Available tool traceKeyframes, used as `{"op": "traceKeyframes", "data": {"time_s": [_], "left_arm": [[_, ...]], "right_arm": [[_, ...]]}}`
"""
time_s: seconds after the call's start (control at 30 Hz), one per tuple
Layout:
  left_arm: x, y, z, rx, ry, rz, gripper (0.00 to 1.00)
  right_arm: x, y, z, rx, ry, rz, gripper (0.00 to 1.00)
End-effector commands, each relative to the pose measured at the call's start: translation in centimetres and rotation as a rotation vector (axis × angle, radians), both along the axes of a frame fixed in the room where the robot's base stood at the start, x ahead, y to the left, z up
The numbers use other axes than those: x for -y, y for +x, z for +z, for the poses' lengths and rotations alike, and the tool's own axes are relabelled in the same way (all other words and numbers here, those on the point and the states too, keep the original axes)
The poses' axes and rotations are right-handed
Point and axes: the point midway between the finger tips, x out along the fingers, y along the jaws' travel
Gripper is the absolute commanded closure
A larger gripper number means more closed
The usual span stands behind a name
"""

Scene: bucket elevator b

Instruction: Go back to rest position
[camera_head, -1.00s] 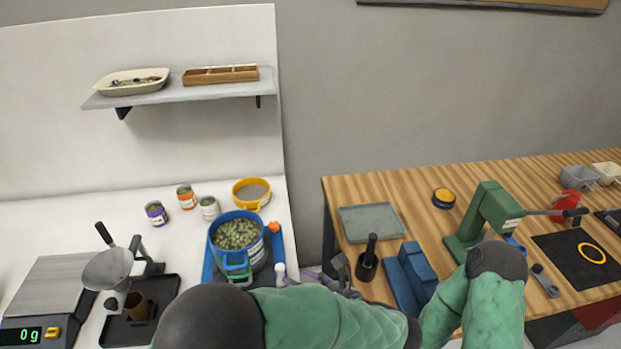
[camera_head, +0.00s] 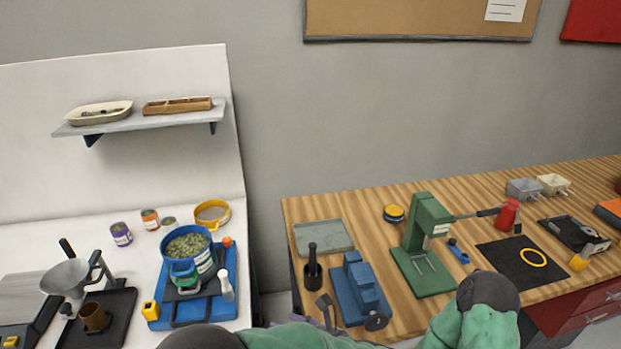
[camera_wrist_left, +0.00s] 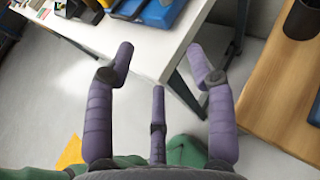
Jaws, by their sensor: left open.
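My left gripper (camera_head: 318,318) is low in the middle of the head view, partly cut off by my green arm. In the left wrist view its purple fingers (camera_wrist_left: 160,52) are spread wide with nothing between them. They hang over the grey floor (camera_wrist_left: 60,110) in front of the gap between the white bench (camera_wrist_left: 165,30) and the wooden bench (camera_wrist_left: 285,70). The fingers look empty and apart from both benches. My right gripper is out of view; a green arm section with a dark joint shows at the lower right of the head view.
On the white bench, a blue pot (camera_head: 188,255) of green pellets stands on a blue base. A funnel stand (camera_head: 70,280) is left of it. The wooden bench holds a blue vise (camera_head: 360,290), a dark cup with a tool (camera_head: 313,270) and a green press (camera_head: 425,245).

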Motion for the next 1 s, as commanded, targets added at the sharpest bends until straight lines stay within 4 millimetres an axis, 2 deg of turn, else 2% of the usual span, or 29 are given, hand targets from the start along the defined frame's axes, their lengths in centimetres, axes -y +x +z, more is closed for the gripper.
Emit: {"op": "traceKeyframes", "data": {"time_s": [0.23, 0.37, 0.57, 0.7, 0.8, 0.9, 1.0], "left_arm": [[-1.8, -0.5, -5.0, -0.113, -0.111, 0.078, 0.45], [-2.9, -1.5, -8.5, -0.187, -0.201, 0.147, 0.45], [-4.6, -4.8, -15.8, -0.326, -0.421, 0.344, 0.45], [-4.7, -8.9, -21.8, -0.410, -0.665, 0.603, 0.45], [-3.8, -11.5, -25.1, -0.423, -0.843, 0.820, 0.45], [-2.7, -13.3, -27.6, -0.392, -1.013, 1.052, 0.45], [-1.6, -14.1, -29.5, -0.313, -1.166, 1.295, 0.45]], "right_arm": [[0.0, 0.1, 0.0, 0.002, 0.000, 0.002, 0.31], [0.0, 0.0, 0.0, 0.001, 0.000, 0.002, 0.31], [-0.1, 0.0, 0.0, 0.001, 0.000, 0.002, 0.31], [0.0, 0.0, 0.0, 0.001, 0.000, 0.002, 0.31], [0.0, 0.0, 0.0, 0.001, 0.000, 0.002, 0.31], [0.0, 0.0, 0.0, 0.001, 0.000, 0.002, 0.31], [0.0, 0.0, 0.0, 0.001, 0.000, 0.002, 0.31]]}}
